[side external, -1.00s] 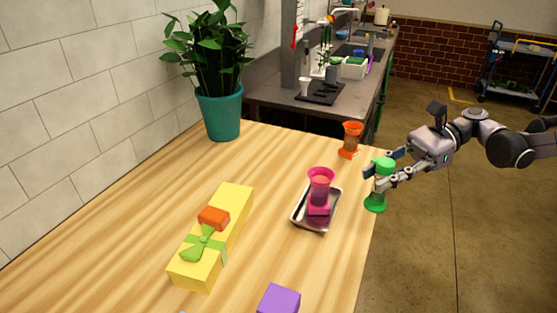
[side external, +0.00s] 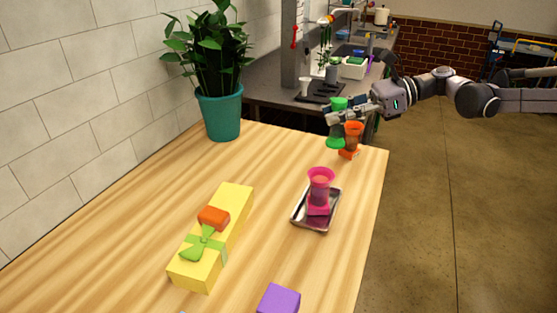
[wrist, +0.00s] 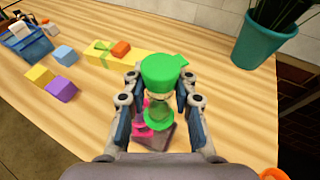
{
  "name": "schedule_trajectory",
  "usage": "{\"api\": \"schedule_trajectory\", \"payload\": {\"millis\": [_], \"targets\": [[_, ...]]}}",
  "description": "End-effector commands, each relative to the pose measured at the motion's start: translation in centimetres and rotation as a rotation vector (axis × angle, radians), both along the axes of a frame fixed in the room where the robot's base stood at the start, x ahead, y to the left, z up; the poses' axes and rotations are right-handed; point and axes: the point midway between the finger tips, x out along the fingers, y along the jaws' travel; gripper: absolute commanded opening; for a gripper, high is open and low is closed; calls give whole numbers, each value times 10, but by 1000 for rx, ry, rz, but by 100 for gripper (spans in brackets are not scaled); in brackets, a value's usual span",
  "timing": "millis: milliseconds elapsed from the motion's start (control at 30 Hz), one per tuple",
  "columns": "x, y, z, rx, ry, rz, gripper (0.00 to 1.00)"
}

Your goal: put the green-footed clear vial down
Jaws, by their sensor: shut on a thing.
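The green-footed clear vial (side external: 336,139) is held in my gripper (side external: 345,118), above the far end of the wooden table in the side external view. In the wrist view my gripper (wrist: 158,108) has its two fingers on either side of the vial, with a green end (wrist: 161,72) toward the top of the picture and a green part (wrist: 154,118) between the fingers. The vial is close to the orange vial (side external: 353,134) in the side view; whether they touch cannot be told.
A pink vial (side external: 319,183) stands on a small metal tray (side external: 301,221). A yellow box (side external: 195,266) with a green bow, an orange block (side external: 213,217), a purple block (side external: 279,299) and a potted plant (side external: 220,113) are on the table.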

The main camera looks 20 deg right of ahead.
Motion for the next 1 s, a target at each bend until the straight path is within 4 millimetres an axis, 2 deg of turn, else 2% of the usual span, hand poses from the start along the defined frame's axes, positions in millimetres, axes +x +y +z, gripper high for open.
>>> {"api": "schedule_trajectory", "payload": {"millis": [33, 100, 367, 600, 767, 867, 1000], "targets": [[17, 2, 0, 3, 0, -34, 0], [38, 3, 0, 5, -2, -82, 0], [94, 6, -1, 18, -8, -215, 0], [91, 5, -34, 17, -8, -212, 0], [91, 5, -48, 17, -8, -211, 0], [92, 12, -55, 17, -7, -209, 0], [95, 36, -69, 17, -7, -207, 0]]}}
